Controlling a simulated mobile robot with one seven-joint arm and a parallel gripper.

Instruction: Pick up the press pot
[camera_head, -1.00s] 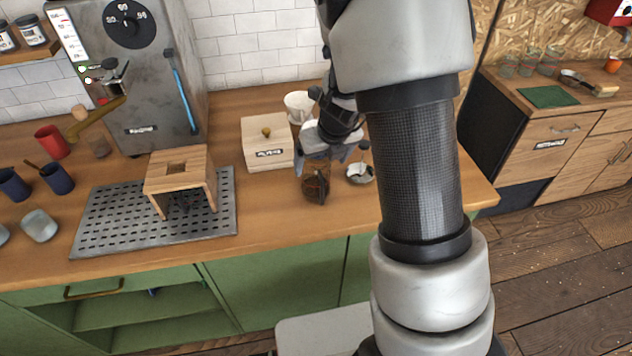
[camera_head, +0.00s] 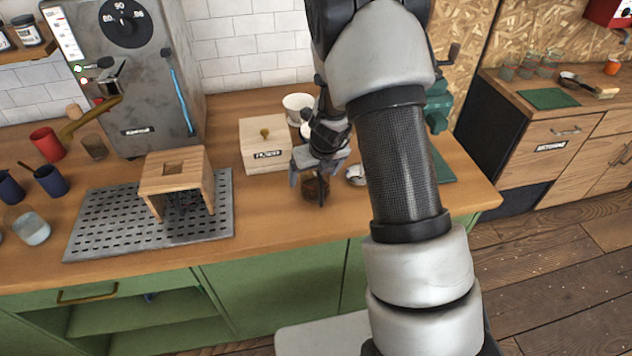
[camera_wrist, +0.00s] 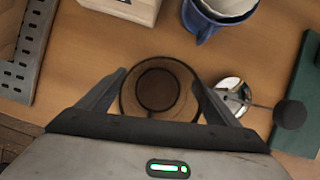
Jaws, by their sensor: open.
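The press pot (camera_head: 314,190) is a round glass vessel with dark contents, standing on the wooden counter. My gripper (camera_head: 308,188) is over it, hiding its upper part in the head view. In the wrist view I look down into the pot (camera_wrist: 158,92), which sits between the two spread fingers of my gripper (camera_wrist: 160,80). The fingers are on either side of it, and I cannot tell whether either touches the glass.
A wooden filter box (camera_head: 265,146) and a white dripper (camera_head: 298,103) stand behind the pot. A green mat (camera_wrist: 299,100) lies to the right. A metal grate (camera_head: 105,225) with a wooden stand (camera_head: 176,172) is to the left. The counter in front of the pot is clear.

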